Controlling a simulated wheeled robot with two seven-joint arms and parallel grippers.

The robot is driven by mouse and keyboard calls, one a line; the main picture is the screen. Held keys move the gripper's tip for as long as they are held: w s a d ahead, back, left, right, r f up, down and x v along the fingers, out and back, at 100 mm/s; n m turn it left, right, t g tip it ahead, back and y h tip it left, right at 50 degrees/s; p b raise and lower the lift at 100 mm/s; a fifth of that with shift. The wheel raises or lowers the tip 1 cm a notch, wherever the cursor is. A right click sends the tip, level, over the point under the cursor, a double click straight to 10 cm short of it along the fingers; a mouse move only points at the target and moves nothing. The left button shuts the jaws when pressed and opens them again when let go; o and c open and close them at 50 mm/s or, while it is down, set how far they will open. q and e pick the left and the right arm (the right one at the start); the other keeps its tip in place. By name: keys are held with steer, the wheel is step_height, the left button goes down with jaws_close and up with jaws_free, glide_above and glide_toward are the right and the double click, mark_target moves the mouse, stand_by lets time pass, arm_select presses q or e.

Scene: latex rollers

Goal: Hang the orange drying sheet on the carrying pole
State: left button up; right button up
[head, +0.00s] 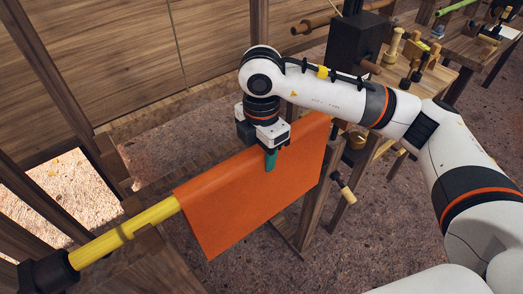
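The orange drying sheet (245,205) hangs draped over the yellow carrying pole (128,231), its near side falling down in front. The pole shows at the left of the sheet; the part under the sheet is hidden. My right gripper (271,160) points down at the sheet's top edge, around the middle of its length. A teal fingertip overlaps the near face of the sheet; the other finger is hidden, so I cannot tell whether it grips the sheet. My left gripper is not in view.
A dark bracket (47,273) holds the pole's left end. Wooden posts and a plank wall (200,50) stand behind. A wooden bench (435,75) with a dark box (354,42), pegs and small tools stands at the back right. Brown bare floor (375,215) shows at the right.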

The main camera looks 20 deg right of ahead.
steer(key=o, duration=0.5)
